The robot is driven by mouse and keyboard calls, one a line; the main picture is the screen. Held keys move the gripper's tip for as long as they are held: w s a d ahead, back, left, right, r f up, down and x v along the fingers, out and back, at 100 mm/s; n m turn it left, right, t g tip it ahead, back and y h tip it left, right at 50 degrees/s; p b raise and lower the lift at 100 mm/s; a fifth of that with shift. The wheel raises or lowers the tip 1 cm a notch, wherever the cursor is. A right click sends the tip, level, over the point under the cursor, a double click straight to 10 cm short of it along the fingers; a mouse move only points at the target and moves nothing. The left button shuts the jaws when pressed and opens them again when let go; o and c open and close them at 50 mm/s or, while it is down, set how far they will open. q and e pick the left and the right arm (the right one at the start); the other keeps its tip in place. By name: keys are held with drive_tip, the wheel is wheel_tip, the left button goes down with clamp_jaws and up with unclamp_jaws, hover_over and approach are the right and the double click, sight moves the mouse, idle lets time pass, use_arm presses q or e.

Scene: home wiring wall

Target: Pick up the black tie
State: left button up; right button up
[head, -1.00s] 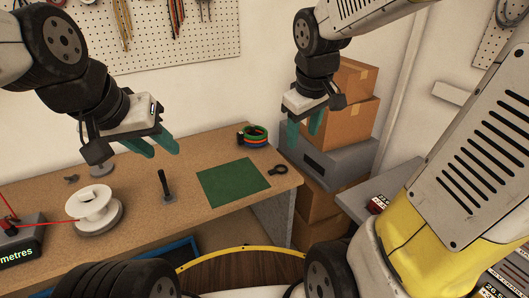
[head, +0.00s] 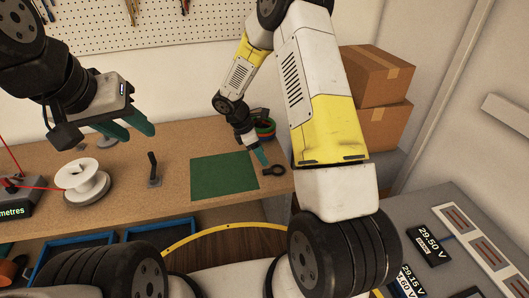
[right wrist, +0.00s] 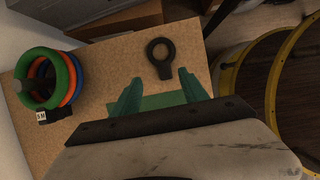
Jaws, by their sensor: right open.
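The black tie (head: 267,172), a small ring with a short tab, lies flat on the wooden bench near its right end, beside the green mat (head: 224,177). In the right wrist view the tie (right wrist: 165,71) is just beyond the fingertips, its tab pointing towards the gap between them. My right gripper (right wrist: 160,77) is open and empty over the bench; in the head view (head: 262,158) it is beside the tie, partly hidden. My left gripper (head: 138,132) is open and empty above the left part of the bench.
Coloured rings on a holder (right wrist: 47,80) stand left of the tie in the right wrist view. A white spool (head: 82,180) and a black upright tool (head: 153,168) stand on the bench. Cardboard boxes (head: 372,78) are stacked at right.

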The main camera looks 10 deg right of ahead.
sight(269, 170)
drive_tip(key=x, duration=0.6)
drive_tip(key=shift+s+a+f, duration=0.1)
drive_tip(key=shift+s+f, duration=0.25)
drive_tip(key=shift+f, duration=0.1)
clamp_jaws()
